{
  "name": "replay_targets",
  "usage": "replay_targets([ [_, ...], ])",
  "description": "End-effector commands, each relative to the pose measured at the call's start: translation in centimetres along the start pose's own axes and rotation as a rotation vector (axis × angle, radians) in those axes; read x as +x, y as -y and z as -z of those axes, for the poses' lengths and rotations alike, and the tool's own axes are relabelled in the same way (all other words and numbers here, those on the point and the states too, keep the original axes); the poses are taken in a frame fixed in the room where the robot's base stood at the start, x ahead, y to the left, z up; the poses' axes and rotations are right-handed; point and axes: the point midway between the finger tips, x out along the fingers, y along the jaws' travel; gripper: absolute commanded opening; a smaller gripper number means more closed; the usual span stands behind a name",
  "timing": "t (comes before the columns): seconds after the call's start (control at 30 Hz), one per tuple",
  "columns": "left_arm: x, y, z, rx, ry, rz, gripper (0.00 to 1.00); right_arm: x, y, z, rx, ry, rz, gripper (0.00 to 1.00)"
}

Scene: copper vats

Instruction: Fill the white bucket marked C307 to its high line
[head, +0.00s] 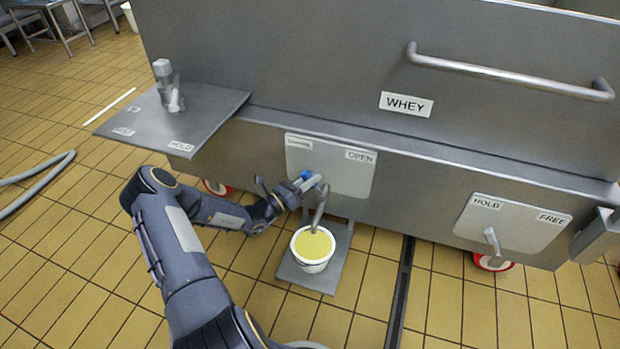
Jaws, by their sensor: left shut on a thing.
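A white bucket (313,266) stands upright on a grey platform (338,277) at the foot of the steel vat. Pale yellow liquid (312,245) shows inside, near the rim. Its mark and high line cannot be made out. A bent metal spout (320,210) comes down from the vat over the bucket. Behind it is a pale plate (342,170) labelled OPEN at right; its left label is too small to read. My left gripper (308,183) is shut on the blue-ended tap handle (305,175) in front of this plate. My right gripper is out of view.
The vat (300,60) bears a WHEY sign (406,104) and a long rail (500,74). A HOLD/FREE plate (510,221) with a lever is at right. A side shelf (205,115) juts out at left. A hose (40,180) lies on the tiled floor.

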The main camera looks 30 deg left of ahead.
Motion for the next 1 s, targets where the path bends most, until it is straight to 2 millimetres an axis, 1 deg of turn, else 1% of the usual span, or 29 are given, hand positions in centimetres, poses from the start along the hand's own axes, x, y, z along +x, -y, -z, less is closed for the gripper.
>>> replay_targets([
  [0.1,-0.1,-0.1,0.1,-0.005,-0.001,-0.005,0.00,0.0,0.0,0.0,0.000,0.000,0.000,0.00],
  [0.13,-0.2,-0.2,0.1,-0.006,-0.001,-0.006,0.22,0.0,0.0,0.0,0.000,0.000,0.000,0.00],
  [0.27,-0.1,-0.1,0.1,-0.005,-0.001,-0.005,0.39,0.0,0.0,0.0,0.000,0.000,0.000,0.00],
  [0.53,-0.1,-0.1,0.0,-0.002,-0.001,-0.003,0.40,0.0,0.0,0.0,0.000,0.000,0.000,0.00],
  [0.63,-0.6,-0.1,-0.1,-0.002,-0.001,-0.005,0.40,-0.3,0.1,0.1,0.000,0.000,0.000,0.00],
  [0.67,-1.0,-0.1,-0.1,-0.003,-0.001,-0.005,0.40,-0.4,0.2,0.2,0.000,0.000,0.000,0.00],
  [0.9,-5.1,0.0,-0.2,-0.004,-0.001,-0.008,0.40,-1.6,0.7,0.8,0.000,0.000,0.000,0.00],
  [1.0,-6.5,-0.1,-0.1,-0.004,-0.001,-0.006,0.40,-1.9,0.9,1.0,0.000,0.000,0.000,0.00],
])
